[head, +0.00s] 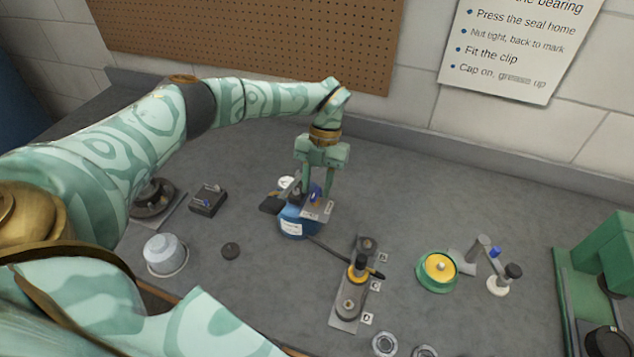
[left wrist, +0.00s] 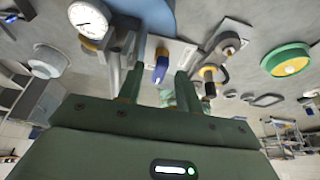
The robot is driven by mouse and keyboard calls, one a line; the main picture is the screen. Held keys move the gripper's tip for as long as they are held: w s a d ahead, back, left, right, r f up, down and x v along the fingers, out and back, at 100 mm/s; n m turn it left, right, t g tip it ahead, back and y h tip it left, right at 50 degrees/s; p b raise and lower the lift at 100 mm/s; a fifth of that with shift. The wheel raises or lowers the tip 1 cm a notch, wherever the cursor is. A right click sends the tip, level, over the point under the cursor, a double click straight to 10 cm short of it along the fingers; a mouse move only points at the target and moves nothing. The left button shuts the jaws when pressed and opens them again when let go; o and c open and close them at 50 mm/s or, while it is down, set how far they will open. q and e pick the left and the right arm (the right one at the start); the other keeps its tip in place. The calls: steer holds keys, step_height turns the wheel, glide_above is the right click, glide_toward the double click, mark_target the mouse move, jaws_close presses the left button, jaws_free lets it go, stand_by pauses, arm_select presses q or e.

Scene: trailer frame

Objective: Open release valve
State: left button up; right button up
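The release valve shows as a small blue lever (head: 315,193) on a plate on top of a blue round-bodied unit (head: 292,222) with a white label. My left gripper (head: 317,192) reaches down over this unit from above, its two fingers spread on either side of the lever. In the left wrist view the blue lever (left wrist: 161,66) stands between the fingertips (left wrist: 160,72), with a gap visible on both sides. The lever's base is partly hidden. My right gripper is not in view.
A pressure gauge (left wrist: 88,19) sits close beside the left finger. A dark hose runs from the blue unit to a grey plate (head: 345,312) with posts. A green-rimmed yellow part (head: 438,270) and a green machine (head: 603,265) stand right. A grey cup (head: 165,254) stands left.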

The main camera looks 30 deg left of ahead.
arm_select(q)
steer(key=v, duration=1.6)
steer(key=shift+w, duration=0.1)
